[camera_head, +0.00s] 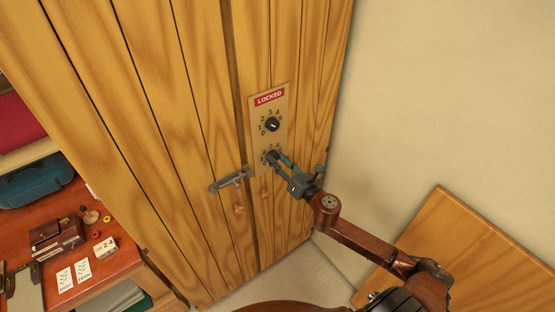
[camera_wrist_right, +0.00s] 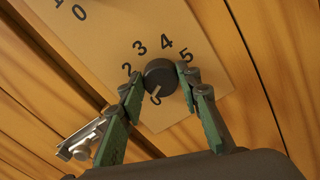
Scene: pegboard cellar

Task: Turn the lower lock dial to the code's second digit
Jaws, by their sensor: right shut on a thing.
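The lower lock dial (camera_wrist_right: 160,76) is a round dark knob on a tan plate (camera_wrist_right: 205,85). The digits 2, 3, 4 and 5 show around it; the 1 is hidden. A pale mark shows at the knob's lower edge; I cannot read its setting surely. My right gripper (camera_wrist_right: 158,84) is shut on this knob, one green finger on each side. It also shows in the head view (camera_head: 279,159). The upper dial (camera_head: 272,125) sits above, under a red LOCKED sign (camera_head: 269,97). A small pale card (camera_head: 104,247) on the desk seems to read 24. My left gripper is out of view.
The plate is on a wooden plank door with a metal latch handle (camera_head: 231,180) left of the lower dial. A wooden panel (camera_head: 460,250) is at lower right.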

